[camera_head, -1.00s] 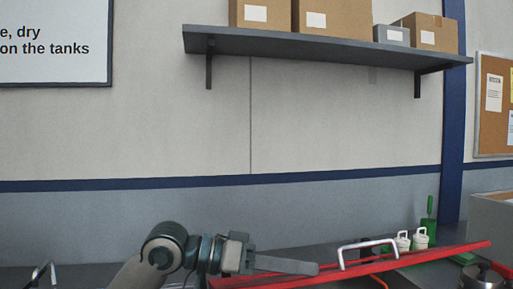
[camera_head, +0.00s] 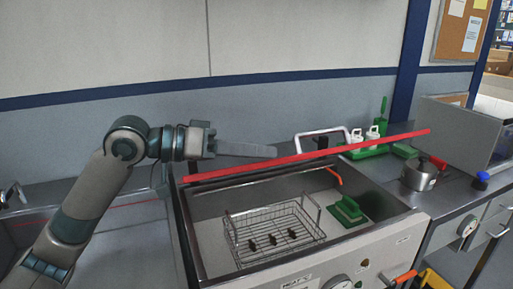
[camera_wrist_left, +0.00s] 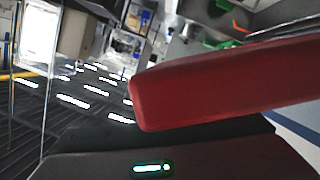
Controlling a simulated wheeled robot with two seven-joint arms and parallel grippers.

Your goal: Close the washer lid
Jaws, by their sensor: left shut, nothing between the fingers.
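The washer lid (camera_head: 345,144) stands raised over the back of the open steel tank (camera_head: 375,225), seen nearly edge-on as a long red strip. Its metal handle (camera_head: 322,131) shows behind that strip. My left gripper (camera_head: 272,151) is shut and empty, its long grey fingers pointing right across the left half of the red edge. I cannot tell whether they touch it. In the left wrist view a large red bar (camera_wrist_left: 215,85), apparently the lid's edge, fills the middle, close to the camera. My right gripper is not in view.
In the tank are a wire basket (camera_head: 275,235) with small dark parts and a green block (camera_head: 348,210). A steel pot (camera_head: 419,174) and a grey box (camera_head: 460,130) stand on the right. White bottles (camera_head: 373,134) stand behind the lid. A sink is on the left.

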